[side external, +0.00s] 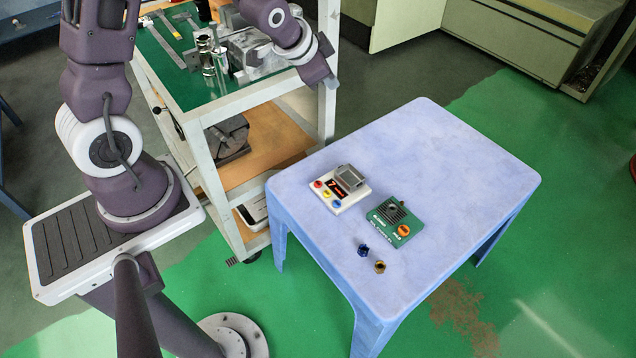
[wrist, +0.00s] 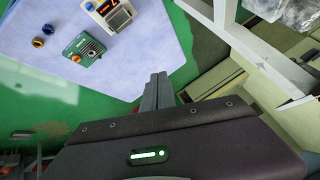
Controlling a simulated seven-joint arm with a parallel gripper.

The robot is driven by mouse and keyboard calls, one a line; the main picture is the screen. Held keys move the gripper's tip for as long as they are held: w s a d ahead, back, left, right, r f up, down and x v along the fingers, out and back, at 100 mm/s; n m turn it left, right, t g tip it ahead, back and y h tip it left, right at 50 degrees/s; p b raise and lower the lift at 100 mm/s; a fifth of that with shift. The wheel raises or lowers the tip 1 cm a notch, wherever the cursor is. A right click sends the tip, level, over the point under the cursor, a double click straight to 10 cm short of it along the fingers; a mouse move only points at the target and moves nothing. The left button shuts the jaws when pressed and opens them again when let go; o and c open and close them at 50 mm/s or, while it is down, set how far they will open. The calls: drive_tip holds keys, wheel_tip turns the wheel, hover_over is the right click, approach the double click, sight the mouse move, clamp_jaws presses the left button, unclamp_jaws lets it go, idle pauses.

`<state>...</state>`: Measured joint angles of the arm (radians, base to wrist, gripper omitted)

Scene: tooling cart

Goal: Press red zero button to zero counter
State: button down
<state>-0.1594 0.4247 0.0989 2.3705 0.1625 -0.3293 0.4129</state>
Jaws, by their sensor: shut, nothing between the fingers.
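The counter (side external: 351,198) is a white box with a grey top part and a dark display with a red digit. It sits on the pale blue table (side external: 460,180). Red (side external: 317,184), yellow and blue buttons line its front edge. In the wrist view the counter (wrist: 121,18) is at the top, partly cut off by the frame edge. My gripper (wrist: 158,77) is shut and empty, its fingers pointing up toward the table's edge, apart from the counter. In the side view the end of my arm hangs by the cart, to the upper left of the table.
A green box (side external: 384,216) with an orange button sits beside the counter. A blue ring (side external: 363,250) and a gold ring (side external: 380,267) lie near it. The tooling cart (side external: 215,115) carries tools and metal parts. The table's right half is clear.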

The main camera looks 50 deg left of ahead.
wheel_tip(320, 180, down, 13)
drive_tip(key=w+a+m, duration=0.2)
drive_tip(key=a, duration=0.1)
drive_tip(key=m+t, duration=0.2)
hover_over(315, 185)
wheel_tip(315, 185, down, 10)
drive_tip(key=shift+f+h, duration=0.1)
drive_tip(key=shift+h, duration=0.2)
drive_tip(key=shift+f, duration=4.4)
drive_tip(key=shift+f, duration=0.4)
